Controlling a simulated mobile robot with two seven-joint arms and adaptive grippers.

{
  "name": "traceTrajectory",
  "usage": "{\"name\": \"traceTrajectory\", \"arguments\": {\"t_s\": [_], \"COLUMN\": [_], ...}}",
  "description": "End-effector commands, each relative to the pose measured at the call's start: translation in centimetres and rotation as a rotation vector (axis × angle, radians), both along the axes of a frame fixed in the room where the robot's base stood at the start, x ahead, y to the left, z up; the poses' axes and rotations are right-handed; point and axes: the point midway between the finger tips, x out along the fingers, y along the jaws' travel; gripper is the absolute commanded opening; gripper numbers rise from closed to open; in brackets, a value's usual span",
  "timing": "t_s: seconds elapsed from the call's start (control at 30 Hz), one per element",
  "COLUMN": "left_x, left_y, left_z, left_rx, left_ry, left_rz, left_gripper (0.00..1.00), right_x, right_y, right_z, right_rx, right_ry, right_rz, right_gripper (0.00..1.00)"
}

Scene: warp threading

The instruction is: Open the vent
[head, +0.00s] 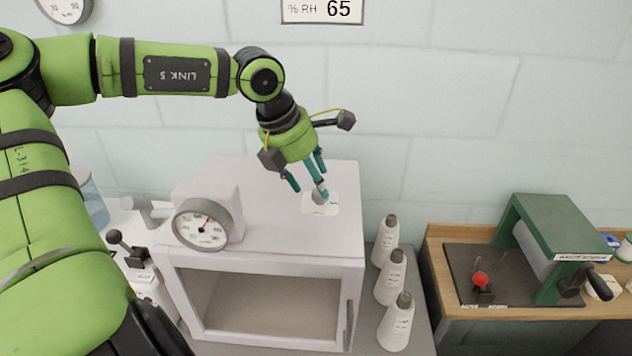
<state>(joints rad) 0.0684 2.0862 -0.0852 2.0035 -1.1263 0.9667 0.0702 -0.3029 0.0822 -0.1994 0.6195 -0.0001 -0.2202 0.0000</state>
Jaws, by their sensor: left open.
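The vent appears to be a small grey knob (320,196) on a white labelled plate (311,209), on top of a pale box-shaped cabinet (265,242). My left gripper (306,187) comes down over the cabinet top from above, its teal fingers spread apart and empty. One finger overlaps the knob in the head view. I cannot tell whether it touches the knob. The plate's lettering is too small to read. My right gripper is out of view.
A round dial gauge (202,224) stands at the cabinet's front left. Several white bottles (391,280) stand to its right. A green press-like device (545,245) with a red-knobbed lever (480,279) sits on a wooden bench (441,240). A black lever (120,241) is left of the cabinet.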

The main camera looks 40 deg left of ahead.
Motion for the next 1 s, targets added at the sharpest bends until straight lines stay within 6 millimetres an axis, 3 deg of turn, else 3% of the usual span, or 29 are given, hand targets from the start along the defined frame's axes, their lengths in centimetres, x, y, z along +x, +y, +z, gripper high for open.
{"name": "traceTrajectory", "arguments": {"t_s": [0.23, 0.57, 0.67, 0.7, 0.73, 1.0], "left_x": [0.8, 1.0, 1.0, 1.0, 1.0, 1.0], "left_y": [-0.3, -0.3, -0.3, -0.3, -0.3, -0.4], "left_z": [-2.1, -2.5, -2.5, -2.5, -2.5, -2.5], "left_rx": [0.0, 0.001, 0.001, -0.001, -0.001, -0.003], "left_ry": [0.001, -0.001, -0.001, -0.002, -0.002, -0.003], "left_rz": [0.0, -0.001, 0.0, 0.0, 0.0, -0.011], "left_gripper": [0.55, 0.55, 0.23, 0.07, 0.01, 0.01], "right_x": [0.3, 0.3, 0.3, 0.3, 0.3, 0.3], "right_y": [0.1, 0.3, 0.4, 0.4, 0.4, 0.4], "right_z": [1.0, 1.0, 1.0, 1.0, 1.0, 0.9], "right_rx": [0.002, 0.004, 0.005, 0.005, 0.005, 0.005], "right_ry": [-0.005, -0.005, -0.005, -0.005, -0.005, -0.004], "right_rz": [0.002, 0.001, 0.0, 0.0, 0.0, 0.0], "right_gripper": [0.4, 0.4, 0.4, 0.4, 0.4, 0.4]}}
